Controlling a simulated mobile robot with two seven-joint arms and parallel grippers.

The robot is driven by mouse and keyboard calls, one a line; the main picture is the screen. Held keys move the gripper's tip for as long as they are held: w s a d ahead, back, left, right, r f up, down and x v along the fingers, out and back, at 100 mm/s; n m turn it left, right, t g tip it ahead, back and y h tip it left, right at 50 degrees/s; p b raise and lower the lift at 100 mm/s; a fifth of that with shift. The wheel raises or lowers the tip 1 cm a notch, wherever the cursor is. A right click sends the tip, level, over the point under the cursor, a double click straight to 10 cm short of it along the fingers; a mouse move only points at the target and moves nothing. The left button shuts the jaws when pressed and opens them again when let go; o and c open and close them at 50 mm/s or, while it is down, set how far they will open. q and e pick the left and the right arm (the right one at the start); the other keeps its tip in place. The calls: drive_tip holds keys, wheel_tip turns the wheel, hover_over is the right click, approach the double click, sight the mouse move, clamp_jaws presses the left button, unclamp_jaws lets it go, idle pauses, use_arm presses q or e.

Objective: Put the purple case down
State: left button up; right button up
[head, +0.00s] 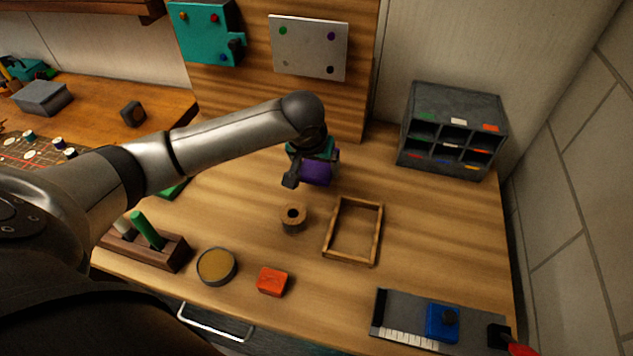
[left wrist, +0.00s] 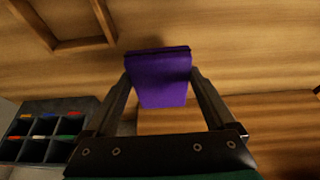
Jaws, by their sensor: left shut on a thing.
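The purple case (head: 316,174) is between the fingers of my left gripper (head: 304,178), over the back middle of the wooden table (head: 440,215). In the left wrist view the purple case (left wrist: 160,78) sits between both dark fingers of the left gripper (left wrist: 160,82), which is shut on it. A dark shadow lies on the wood beside the case; I cannot tell whether the case touches the table. My right gripper is not in view.
A wooden frame (head: 328,245) and a spool (head: 293,218) stand in front of the case. A grey cubby organiser (head: 455,95) is at the back right. An orange block (head: 272,281), a round tin (head: 217,266) and a grey tray (head: 390,310) line the front. Bare wood lies right of the frame.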

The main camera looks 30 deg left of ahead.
sight(316, 191)
use_arm(q)
drive_tip(key=shift+f+b, duration=0.4)
drive_tip(key=shift+f, duration=1.95)
drive_tip(key=shift+f, duration=0.1)
drive_tip(key=o, duration=1.1)
drive_tip(key=shift+o, duration=0.2)
